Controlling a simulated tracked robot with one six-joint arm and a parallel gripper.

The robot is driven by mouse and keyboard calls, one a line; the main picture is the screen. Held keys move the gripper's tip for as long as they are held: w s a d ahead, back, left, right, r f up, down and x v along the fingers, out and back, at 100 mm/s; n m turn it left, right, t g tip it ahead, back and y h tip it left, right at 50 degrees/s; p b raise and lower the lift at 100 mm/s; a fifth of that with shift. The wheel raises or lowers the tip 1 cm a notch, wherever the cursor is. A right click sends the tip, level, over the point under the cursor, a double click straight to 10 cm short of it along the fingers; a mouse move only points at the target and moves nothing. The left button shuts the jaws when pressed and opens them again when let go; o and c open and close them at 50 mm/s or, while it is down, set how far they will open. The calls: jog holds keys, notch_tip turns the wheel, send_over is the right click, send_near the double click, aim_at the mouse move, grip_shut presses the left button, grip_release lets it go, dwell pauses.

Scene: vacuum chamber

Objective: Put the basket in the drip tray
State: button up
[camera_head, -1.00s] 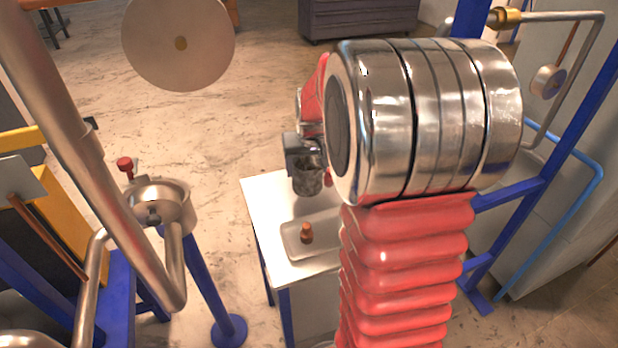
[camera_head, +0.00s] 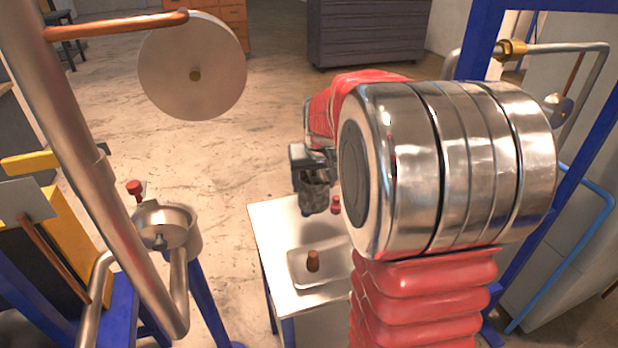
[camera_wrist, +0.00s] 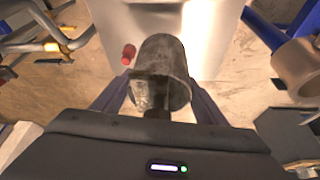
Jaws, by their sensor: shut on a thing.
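The basket (camera_head: 314,196) is a dark grey, open cylinder. My gripper (camera_head: 305,160) is shut on it and holds it above the far part of a white table. In the wrist view the basket (camera_wrist: 165,60) sits between the two fingers of my gripper (camera_wrist: 158,98), slightly tilted. The drip tray (camera_head: 335,262) is a shallow pale tray with rounded corners on the table, nearer to me than the basket. My arm hides its right side.
The white table (camera_head: 272,225) has bare surface left of the tray. Steel pipework (camera_head: 165,228) stands left.

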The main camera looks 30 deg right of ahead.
jog(key=w+a+f+n+y, duration=0.1)
jog(key=w+a+f+n, duration=0.1)
jog(key=a, duration=1)
jog(key=w+a+f+n, duration=0.2)
jog(key=w+a+f, duration=0.1)
jog(key=a, duration=0.9)
jog(key=shift+w+a+n+t+y, duration=0.3)
jog(key=shift+w+n+y, duration=0.1)
jog(key=shift+w, duration=0.05)
jog(key=shift+s+f, duration=0.1)
jog(key=shift+s, duration=0.05)
